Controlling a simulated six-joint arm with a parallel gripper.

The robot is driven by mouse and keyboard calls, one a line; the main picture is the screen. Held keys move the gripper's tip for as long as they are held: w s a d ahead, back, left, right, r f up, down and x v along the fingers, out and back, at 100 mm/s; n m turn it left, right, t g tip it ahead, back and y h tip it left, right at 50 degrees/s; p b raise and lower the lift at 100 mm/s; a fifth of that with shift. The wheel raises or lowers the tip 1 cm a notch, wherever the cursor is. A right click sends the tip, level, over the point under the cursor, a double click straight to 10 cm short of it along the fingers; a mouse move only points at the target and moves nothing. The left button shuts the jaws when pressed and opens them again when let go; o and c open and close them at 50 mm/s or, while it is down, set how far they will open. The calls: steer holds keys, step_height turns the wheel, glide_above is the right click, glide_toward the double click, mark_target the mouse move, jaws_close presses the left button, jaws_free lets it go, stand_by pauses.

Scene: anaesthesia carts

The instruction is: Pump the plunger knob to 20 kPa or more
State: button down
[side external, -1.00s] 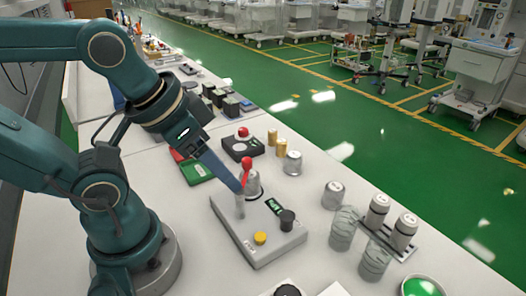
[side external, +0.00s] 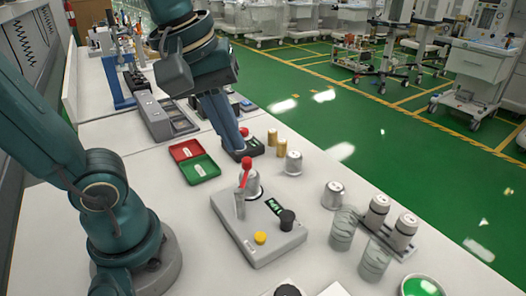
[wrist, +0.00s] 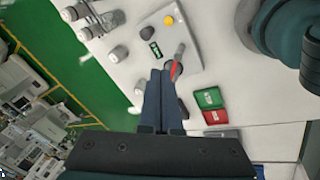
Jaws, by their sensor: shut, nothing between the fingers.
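A grey pump unit (side external: 262,252) sits on the white bench; it also shows in the wrist view (wrist: 192,55). It carries a black knob (side external: 287,219), a yellow button (side external: 260,239), a small display (side external: 273,206) too small to read, and a red-tipped lever (side external: 246,165) beside a silver cylinder (side external: 252,186). I cannot tell for certain which part is the plunger knob. My gripper (side external: 238,156) is shut and empty, fingers pointing down, behind the unit and its lever. In the wrist view the closed fingertips (wrist: 160,72) appear just left of the red lever.
Red and green trays (side external: 198,168) lie left of the unit. Brass and silver cylinders (side external: 293,163) stand to the right, then clear jars (side external: 343,230). Bare bench lies left of the unit.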

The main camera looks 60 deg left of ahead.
mark_target(286, 215)
steer(key=w+d+n+g, duration=0.3)
steer(key=w+n, duration=0.3)
steer(key=w, duration=0.2)
steer(key=shift+d+f+n+g, duration=0.3)
steer(key=shift+f+n, duration=0.05)
steer(key=shift+n, duration=0.05)
steer(key=shift+f, duration=0.1)
step_height(286, 215, down, 14)
steer(key=shift+r, duration=0.1)
stand_by(0.5)
